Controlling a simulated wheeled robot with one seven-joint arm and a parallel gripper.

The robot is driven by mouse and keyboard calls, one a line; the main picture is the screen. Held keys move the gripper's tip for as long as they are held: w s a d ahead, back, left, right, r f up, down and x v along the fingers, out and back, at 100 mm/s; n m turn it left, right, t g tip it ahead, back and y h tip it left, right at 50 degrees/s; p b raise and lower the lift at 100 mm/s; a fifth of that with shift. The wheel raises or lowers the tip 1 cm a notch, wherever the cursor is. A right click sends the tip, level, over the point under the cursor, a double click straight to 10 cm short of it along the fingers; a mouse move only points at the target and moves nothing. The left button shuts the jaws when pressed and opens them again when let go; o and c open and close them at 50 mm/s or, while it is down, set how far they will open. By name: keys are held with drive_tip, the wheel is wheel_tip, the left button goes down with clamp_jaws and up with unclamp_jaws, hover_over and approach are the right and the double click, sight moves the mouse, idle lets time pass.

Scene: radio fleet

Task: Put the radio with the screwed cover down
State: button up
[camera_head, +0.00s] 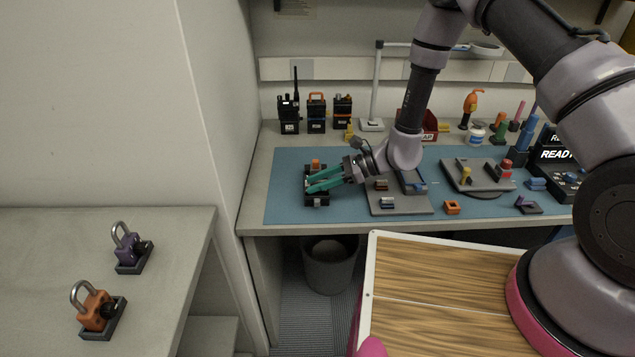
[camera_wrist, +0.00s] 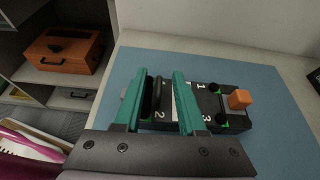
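A black radio (camera_head: 318,201) with an orange knob lies at the left end of the blue mat (camera_head: 285,208). In the wrist view the radio (camera_wrist: 238,123) shows its face, with white numerals, a white label and dark screw heads with green at them. My gripper (camera_head: 312,181) is over the radio, its two teal fingers apart. In the wrist view my gripper (camera_wrist: 163,78) has a dark upright bar and part of the label between its fingers, with a gap beside the bar. The fingers hide part of the radio's face. I cannot tell whether they touch it.
Several radios, one with a long antenna (camera_head: 289,113), stand behind the mat. A grey tray (camera_head: 411,209) with small parts lies right of my gripper, and a plate with knobs (camera_head: 477,184) farther right. Padlocks (camera_head: 94,308) stand on the left counter. Mat left of the radio is bare.

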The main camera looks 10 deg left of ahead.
drive_tip(key=shift+r, duration=0.1)
drive_tip(key=v, duration=1.2)
drive_tip(key=s+d+r+n+t+h, duration=0.15)
drive_tip(key=d+r+n, duration=0.3)
drive_tip(key=r, duration=0.65)
drive_tip(key=d+r+n+h, duration=0.3)
drive_tip(key=d+r, duration=0.3)
drive_tip(key=r, duration=0.5)
drive_tip(key=s+d+r+n+t+h, duration=0.1)
drive_tip(key=s+d+r+t+h, duration=0.2)
drive_tip(key=d+r, duration=0.5)
drive_tip(key=s+d+r+n+t+h, duration=0.2)
drive_tip(key=s+d+r+t, duration=0.3)
drive_tip(key=s+d+r, duration=0.3)
drive_tip(key=shift+d+r+t+h, duration=0.4)
drive_tip(key=shift+d+h, duration=0.25)
drive_tip(key=shift+d, duration=0.1)
drive_tip(key=shift+o, duration=0.3)
drive_tip(key=shift+s, duration=0.15)
